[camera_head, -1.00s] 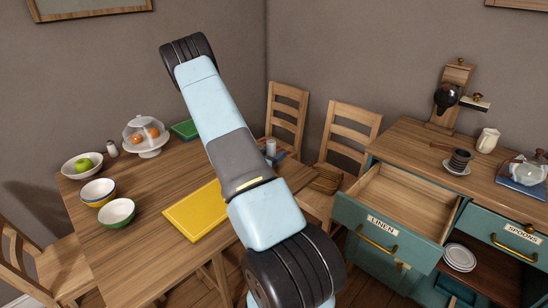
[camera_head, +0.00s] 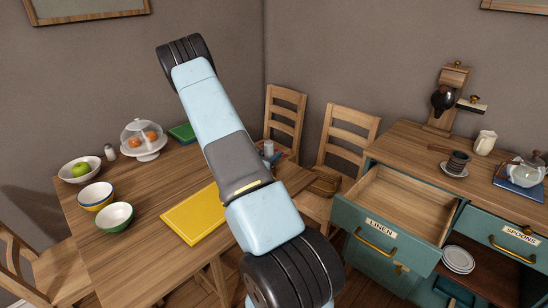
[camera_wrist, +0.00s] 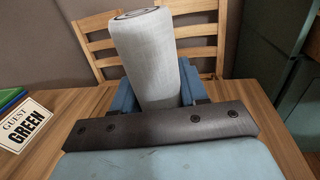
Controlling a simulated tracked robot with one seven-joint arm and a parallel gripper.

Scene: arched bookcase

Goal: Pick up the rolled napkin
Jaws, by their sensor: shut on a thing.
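The rolled napkin (camera_wrist: 148,58) is a pale grey-white cylinder with its rolled end at the top. In the wrist view it stands up between the blue fingers of my gripper (camera_wrist: 158,92), which is shut on it. Its lower end is hidden behind the dark bar of my gripper. In the head view the napkin (camera_head: 268,148) shows small beside my arm, at the table's far right end. My arm hides most of the gripper there. I cannot tell whether the napkin touches the table.
The wooden table (camera_head: 150,200) holds a yellow board (camera_head: 195,213), bowls, a domed cake stand (camera_head: 145,140) and a green book (camera_head: 183,132). A "Guest Green" card (camera_wrist: 24,126) lies left of my gripper. Chairs (camera_head: 285,118) stand behind. The open LINEN drawer (camera_head: 405,203) looks empty.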

